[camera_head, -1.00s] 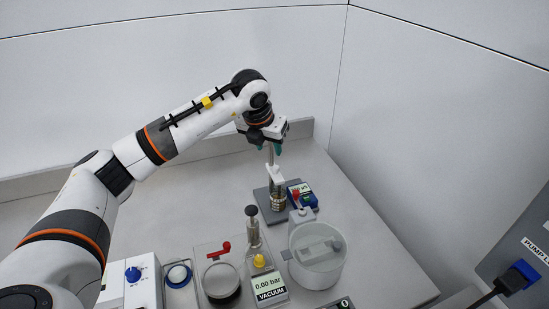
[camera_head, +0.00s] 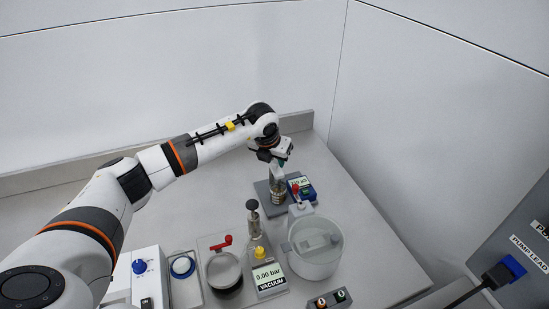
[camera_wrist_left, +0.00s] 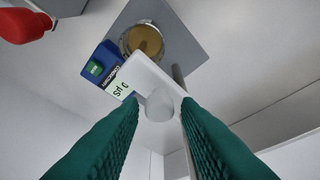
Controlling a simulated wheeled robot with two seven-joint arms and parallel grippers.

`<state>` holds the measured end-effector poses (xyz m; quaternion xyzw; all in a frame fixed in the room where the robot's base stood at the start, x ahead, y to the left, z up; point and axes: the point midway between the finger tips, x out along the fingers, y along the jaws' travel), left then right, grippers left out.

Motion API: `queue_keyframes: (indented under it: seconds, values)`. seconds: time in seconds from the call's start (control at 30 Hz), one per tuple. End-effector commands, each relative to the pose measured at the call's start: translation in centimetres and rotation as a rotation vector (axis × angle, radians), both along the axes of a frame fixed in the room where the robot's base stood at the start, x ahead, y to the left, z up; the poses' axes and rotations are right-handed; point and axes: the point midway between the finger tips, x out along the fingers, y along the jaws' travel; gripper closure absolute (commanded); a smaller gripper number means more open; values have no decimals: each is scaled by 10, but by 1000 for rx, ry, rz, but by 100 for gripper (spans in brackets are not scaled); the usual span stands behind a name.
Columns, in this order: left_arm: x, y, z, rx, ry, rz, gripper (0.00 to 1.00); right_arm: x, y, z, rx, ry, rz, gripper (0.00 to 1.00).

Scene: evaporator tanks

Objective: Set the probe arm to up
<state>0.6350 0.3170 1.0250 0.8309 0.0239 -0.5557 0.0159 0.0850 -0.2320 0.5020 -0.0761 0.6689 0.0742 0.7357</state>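The probe arm is a white block on an upright grey rod. In the left wrist view the probe arm (camera_wrist_left: 158,78) lies between and just beyond the green fingertips, with a pale round end facing the camera. My left gripper (camera_head: 279,168) is at the stand, pointing down. In the wrist view its fingers (camera_wrist_left: 160,104) are apart, one on each side of the arm; contact is unclear. A glass jar (camera_head: 277,193) with brownish liquid stands on the grey base plate (camera_head: 263,188). The blue conductivity meter (camera_head: 307,194) is beside it. The gripper hides most of the arm in the head view.
A clear pot (camera_head: 315,258), the vacuum gauge (camera_head: 268,280) and a red-handled vessel (camera_head: 223,270) stand in front. A small red handle (camera_head: 295,188) is near the meter. A white box (camera_head: 138,275) is at the left. The bench behind and left is clear.

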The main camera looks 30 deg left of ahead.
Motion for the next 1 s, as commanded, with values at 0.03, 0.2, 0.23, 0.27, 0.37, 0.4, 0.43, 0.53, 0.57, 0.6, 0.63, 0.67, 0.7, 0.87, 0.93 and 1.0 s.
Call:
queue_keyframes:
  seconds: [0.03,0.2,0.23,0.27,0.37,0.4,0.43,0.53,0.57,0.6,0.63,0.67,0.7,0.87,0.93,1.0]
  values:
    - [0,0,0,0,0,0,79,-1,0,0,0,1,0,100]
    - [0,0,0,0,0,0,100,-2,0,0,-1,3,0,100]
    - [0,0,1,0,0,1,100,-2,0,0,-1,3,0,100]
    - [0,0,1,0,0,1,100,-2,0,0,-1,3,1,100]
    - [0,0,2,0,-1,1,100,-2,0,0,-1,4,1,100]
    - [0,0,5,0,-2,1,100,-2,-1,1,-1,4,1,100]
    - [1,0,9,0,-3,1,100,-2,-1,2,-1,4,1,100]
    - [1,0,31,-2,-5,-1,100,-2,-2,8,-2,5,2,100]
    - [1,0,38,-2,-5,-1,100,-2,-2,9,-3,4,2,100]
    - [1,0,48,-1,-5,1,100,-2,-2,11,-3,4,2,100]
    - [1,0,54,-1,-6,1,100,-2,-3,13,-4,4,2,100]
    - [1,0,60,-1,-5,1,100,-2,-3,14,-4,4,3,100]
    - [1,0,67,-1,-4,1,100,-2,-4,15,-5,4,3,100]
    - [0,0,81,-1,-3,1,100,-3,-5,16,-7,5,3,100]
    - [0,0,82,-1,-3,1,100,-3,-5,16,-7,5,3,100]
    - [1,0,82,-1,-5,1,100,-3,-5,16,-7,5,3,100]
